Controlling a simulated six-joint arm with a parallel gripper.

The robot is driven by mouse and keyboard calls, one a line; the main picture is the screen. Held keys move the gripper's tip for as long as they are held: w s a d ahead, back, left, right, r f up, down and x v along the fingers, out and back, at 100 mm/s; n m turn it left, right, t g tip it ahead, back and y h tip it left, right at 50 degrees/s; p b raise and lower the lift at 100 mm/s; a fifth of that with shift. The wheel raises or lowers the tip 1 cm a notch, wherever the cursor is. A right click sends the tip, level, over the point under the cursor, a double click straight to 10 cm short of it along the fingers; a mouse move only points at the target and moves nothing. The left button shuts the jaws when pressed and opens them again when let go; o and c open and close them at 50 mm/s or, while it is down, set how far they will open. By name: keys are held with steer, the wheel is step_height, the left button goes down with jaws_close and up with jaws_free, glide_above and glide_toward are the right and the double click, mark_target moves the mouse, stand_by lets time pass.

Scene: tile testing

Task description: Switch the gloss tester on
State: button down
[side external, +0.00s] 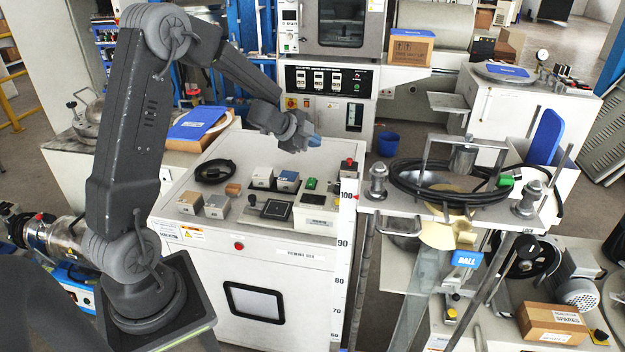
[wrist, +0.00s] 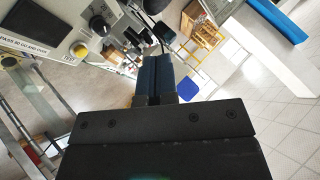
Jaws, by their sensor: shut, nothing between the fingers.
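My gripper (side external: 313,141) is in the air above the back right of the white cabinet top (side external: 246,166), apart from everything on it. Its blue fingers are shut and empty; they also show closed in the wrist view (wrist: 157,75). On the cabinet top stand several small grey boxes, a light labelled unit (side external: 316,213) at the front right and a green part (side external: 311,184) behind it. I cannot tell which of these, if any, is the gloss tester. No label for it is readable, and its switch state cannot be made out.
A black pad (side external: 275,209), a wooden block (side external: 232,189) and a coiled black cable (side external: 214,171) lie on the cabinet top. A red button (side external: 348,164) stands at its right edge. To the right is a frame with black hoses (side external: 415,188). An oven (side external: 341,30) stands behind.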

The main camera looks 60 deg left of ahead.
mark_target(312, 181)
steer(key=shift+a+f+h, duration=0.2)
steer(key=shift+f+h, duration=0.1)
steer(key=shift+f, duration=0.35)
steer(key=shift+w+a+f, duration=0.1)
steer(key=shift+a+f, duration=0.05)
steer(key=shift+f, duration=1.3)
steer(key=shift+w+a+f, duration=0.15)
steer(key=shift+f, duration=1.3)
steer(key=shift+w+a+f, duration=0.1)
steer(key=shift+a+f, duration=0.05)
steer(key=shift+f, duration=1.3)
steer(key=shift+f, duration=0.1)
steer(key=shift+f, duration=0.35)
steer(key=shift+w+f, duration=0.1)
steer(key=shift+f, duration=0.25)
steer(key=shift+r, duration=0.15)
steer(key=shift+r, duration=0.65)
